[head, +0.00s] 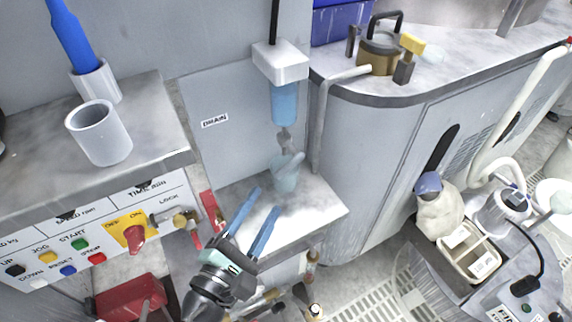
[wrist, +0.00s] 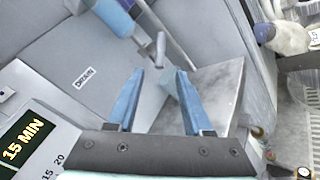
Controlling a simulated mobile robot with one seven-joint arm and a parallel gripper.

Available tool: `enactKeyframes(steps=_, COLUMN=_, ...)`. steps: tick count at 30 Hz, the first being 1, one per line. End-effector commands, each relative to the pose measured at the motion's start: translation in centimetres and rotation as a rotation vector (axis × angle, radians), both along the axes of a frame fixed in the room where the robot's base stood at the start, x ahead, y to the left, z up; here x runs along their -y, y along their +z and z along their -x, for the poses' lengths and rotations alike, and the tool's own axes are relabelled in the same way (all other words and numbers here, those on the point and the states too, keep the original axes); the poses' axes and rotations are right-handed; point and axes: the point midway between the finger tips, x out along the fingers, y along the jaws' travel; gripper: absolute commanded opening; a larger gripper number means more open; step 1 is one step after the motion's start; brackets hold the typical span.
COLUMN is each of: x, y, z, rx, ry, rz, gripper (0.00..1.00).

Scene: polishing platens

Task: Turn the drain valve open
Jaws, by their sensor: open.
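The DRAIN label (head: 214,120) is on a grey back panel. To its right, a white block (head: 281,62) carries a blue cylinder (head: 284,103). Below the cylinder hangs a small grey fitting with a lever-like part, apparently the drain valve (head: 285,140); it also shows in the wrist view (wrist: 160,46). A pale grey-blue cup-like piece (head: 286,174) is under it. My gripper (head: 267,198) is open and empty, its blue fingers pointing up toward the fitting from below. In the wrist view the fitting and cup piece lie between and beyond the fingertips; contact cannot be told.
A grey shelf (head: 325,212) lies under the fitting. A pipe (head: 322,125) and a rounded cabinet (head: 375,160) stand close on the right.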

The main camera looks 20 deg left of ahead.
Motion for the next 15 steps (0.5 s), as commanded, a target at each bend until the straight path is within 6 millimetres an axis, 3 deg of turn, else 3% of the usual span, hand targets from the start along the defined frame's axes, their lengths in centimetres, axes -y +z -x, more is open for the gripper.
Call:
enactKeyframes(steps=9, x=0.2, y=0.2, z=-6.4, rx=0.004, ry=-0.002, rz=-0.002, gripper=0.51)
enactKeyframes(steps=15, x=0.2, y=0.1, z=-9.0, rx=0.003, ry=-0.001, rz=-0.003, gripper=0.51)
